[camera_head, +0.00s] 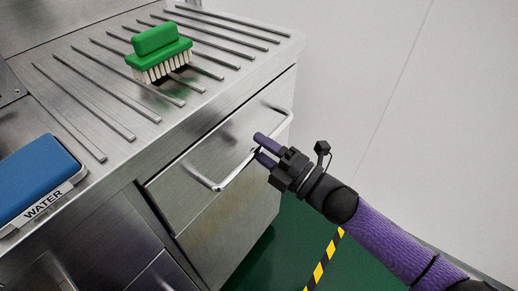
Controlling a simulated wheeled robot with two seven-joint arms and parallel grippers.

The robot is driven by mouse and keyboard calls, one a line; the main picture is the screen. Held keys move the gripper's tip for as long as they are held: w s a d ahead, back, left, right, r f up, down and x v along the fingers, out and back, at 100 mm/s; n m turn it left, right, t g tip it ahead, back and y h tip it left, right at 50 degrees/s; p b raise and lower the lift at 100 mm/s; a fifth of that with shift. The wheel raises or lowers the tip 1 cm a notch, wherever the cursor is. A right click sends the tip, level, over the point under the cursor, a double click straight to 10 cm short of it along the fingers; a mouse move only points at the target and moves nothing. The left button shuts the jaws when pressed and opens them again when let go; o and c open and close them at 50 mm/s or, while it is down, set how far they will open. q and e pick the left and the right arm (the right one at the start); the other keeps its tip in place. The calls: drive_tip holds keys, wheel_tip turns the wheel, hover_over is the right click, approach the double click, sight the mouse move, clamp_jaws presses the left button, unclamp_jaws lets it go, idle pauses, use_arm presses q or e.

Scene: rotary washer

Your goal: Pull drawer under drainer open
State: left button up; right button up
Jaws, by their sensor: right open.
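The steel drawer (200,160) is in the front of the cabinet, below the ribbed steel drainer (110,80). It looks shut. Its bar handle (236,172) runs along the front. My right gripper (259,148) comes in from the right and is open, with its purple fingers at the handle, near the middle to far part of the bar. I cannot tell whether the fingers touch the bar. My left gripper is not in view.
A green brush (157,50) with white bristles stands on the drainer. A blue block labelled WATER (36,180) lies at the left. The green floor (290,245) with a yellow and black stripe (324,258) is clear below my right arm.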

drive_tip(key=shift+w+a+r, duration=0.1)
drive_tip(key=shift+w+a, duration=0.1)
drive_tip(key=shift+a, duration=0.15)
clamp_jaws()
idle(0.9)
idle(0.4)
